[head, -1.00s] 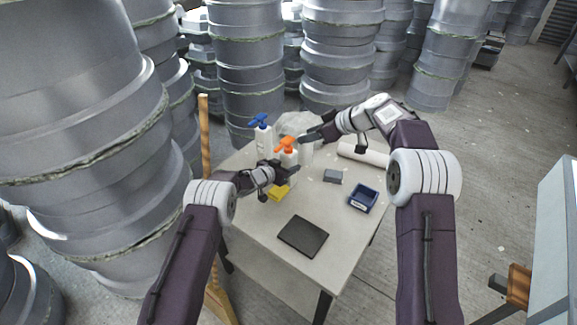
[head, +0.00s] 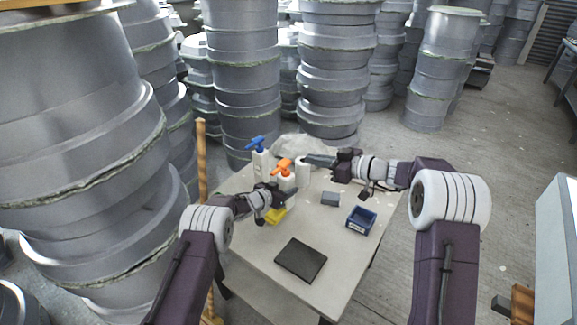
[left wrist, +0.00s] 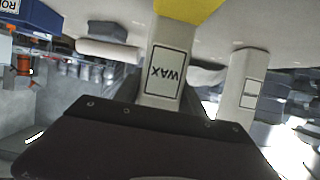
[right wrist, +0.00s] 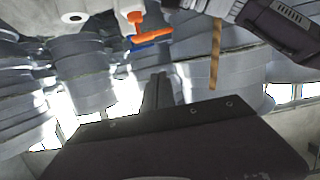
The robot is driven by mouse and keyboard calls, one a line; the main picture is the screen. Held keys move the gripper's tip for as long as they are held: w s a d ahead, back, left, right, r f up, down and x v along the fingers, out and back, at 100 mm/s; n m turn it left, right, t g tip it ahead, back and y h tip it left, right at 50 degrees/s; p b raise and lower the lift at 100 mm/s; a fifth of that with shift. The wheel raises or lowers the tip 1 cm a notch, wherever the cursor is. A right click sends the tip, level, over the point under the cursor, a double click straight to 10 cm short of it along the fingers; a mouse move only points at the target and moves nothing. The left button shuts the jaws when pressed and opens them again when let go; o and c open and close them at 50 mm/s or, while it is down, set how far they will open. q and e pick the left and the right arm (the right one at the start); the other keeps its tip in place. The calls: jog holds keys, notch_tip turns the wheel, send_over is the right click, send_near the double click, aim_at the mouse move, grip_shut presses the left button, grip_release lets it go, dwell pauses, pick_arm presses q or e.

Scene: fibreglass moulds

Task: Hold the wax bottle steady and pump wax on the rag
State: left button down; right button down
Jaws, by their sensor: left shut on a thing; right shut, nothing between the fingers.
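The white wax bottle with an orange pump (head: 285,177) stands upright on the table; its WAX label (left wrist: 166,72) shows upside down in the left wrist view. A yellow folded piece (head: 275,215), apparently the rag, lies on the table in front of the bottle and partly under my left gripper. It also shows in the left wrist view (left wrist: 190,8). My right gripper (head: 312,160) is shut and empty, to the right of the orange pump and apart from it. The orange pump (right wrist: 146,27) shows in the right wrist view.
A white bottle with a blue pump (head: 260,158) stands behind the wax bottle. A grey block (head: 330,199), a blue bin (head: 361,220) and a dark flat plate (head: 301,260) lie on the table. Stacked moulds (head: 240,75) stand behind.

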jog(key=shift+w, duration=0.1)
send_over(280, 167)
jog(key=s+d, duration=0.2)
jog(key=d, duration=0.1)
notch_tip(280, 167, down, 2)
jog(key=f, duration=0.4)
jog(key=shift+w+a+f, duration=0.1)
jog(key=shift+w+f, duration=0.05)
jog(key=shift+w, duration=0.15)
jog(key=shift+f, duration=1.4)
